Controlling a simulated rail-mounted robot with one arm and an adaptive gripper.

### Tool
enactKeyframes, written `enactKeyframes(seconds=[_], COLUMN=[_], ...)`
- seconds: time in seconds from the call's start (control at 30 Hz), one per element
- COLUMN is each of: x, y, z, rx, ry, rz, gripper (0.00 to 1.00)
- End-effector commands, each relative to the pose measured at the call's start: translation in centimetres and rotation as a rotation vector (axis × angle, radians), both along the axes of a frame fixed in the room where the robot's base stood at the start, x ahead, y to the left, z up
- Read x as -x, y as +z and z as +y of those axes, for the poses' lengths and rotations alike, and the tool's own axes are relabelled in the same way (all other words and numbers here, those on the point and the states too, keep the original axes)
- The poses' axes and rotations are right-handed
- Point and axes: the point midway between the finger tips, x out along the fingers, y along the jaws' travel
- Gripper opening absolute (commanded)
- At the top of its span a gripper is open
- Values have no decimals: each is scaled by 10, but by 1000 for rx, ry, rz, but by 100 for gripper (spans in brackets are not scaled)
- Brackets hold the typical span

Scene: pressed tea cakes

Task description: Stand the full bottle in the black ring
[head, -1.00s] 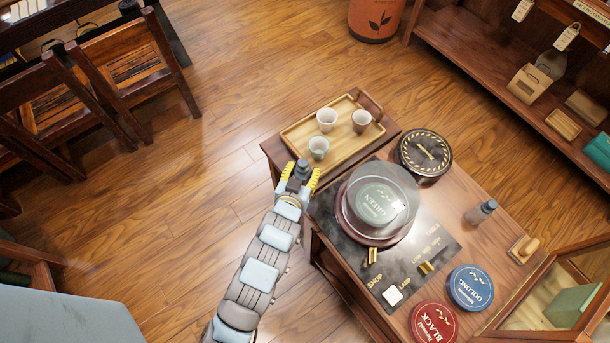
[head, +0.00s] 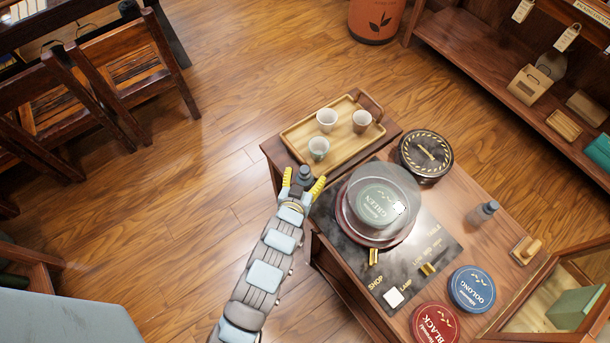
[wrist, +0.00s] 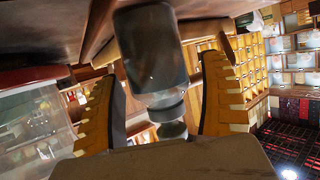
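A small dark grey bottle (head: 304,174) is by the left edge of the cabinet top, beside the tray. My gripper (head: 303,184) has its yellow fingers on either side of this bottle. In the wrist view the bottle (wrist: 150,48) shows a dark body, with a narrower neck between the fingers (wrist: 165,85). Gaps show on both sides, so the gripper is open around it. A second bottle (head: 482,213), with a grey cap, stands at the right of the cabinet top. I cannot tell how full either is. I cannot make out the black ring.
A clear dome (head: 378,203) covers a green tea cake beside the gripper. A wooden tray (head: 300,132) with cups lies behind. A round dark tin (head: 426,155), brass switches on a dark panel (head: 415,245), and blue (head: 472,289) and red (head: 434,322) tins stand rightward.

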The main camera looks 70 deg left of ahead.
Motion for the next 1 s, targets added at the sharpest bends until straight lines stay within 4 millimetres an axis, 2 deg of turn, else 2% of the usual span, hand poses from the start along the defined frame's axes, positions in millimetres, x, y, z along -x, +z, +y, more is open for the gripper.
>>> enactKeyframes(seconds=[0.33, 0.47, 1.0], x=[0, 6, 45], y=[3, 6, 35], z=[0, -6, -57], rx=[-1, 1, 1], ry=[0, 2, 3], rz=[-1, 0, 2], gripper=[77, 77, 77])
